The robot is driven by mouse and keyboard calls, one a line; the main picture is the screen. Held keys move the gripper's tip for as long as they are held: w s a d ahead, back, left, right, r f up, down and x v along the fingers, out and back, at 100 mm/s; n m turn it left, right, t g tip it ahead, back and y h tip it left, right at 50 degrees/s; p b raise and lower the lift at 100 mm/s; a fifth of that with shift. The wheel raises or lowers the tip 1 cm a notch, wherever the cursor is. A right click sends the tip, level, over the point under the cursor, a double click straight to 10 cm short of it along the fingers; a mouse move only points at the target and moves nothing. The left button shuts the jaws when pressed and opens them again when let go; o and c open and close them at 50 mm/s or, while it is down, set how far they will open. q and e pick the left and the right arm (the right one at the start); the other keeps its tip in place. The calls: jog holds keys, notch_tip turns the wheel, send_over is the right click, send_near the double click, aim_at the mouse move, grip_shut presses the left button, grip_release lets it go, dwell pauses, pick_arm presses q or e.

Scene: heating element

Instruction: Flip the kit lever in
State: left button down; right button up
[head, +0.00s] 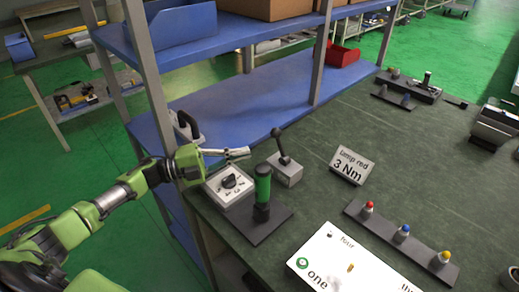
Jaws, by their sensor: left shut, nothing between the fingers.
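A black-knobbed lever (281,148) stands up from a small grey box (288,174) near the table's edge. It leans a little, with its knob towards the upper left. My left gripper (249,152) comes in from the left, shut and empty. Its fingertips point at the lever and appear a short way to the left of it. I cannot tell the exact depth between them. My right gripper is not in view.
A green-handled tool (263,188) stands on a dark plate close by. A "lamp red 3 Nm" sign (351,166), a white board (340,265) and a rack of coloured-top pieces (403,238) lie to the right. A blue shelf (250,105) is behind.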

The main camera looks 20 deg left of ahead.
pick_arm(q)
jog(key=shift+v, duration=1.2)
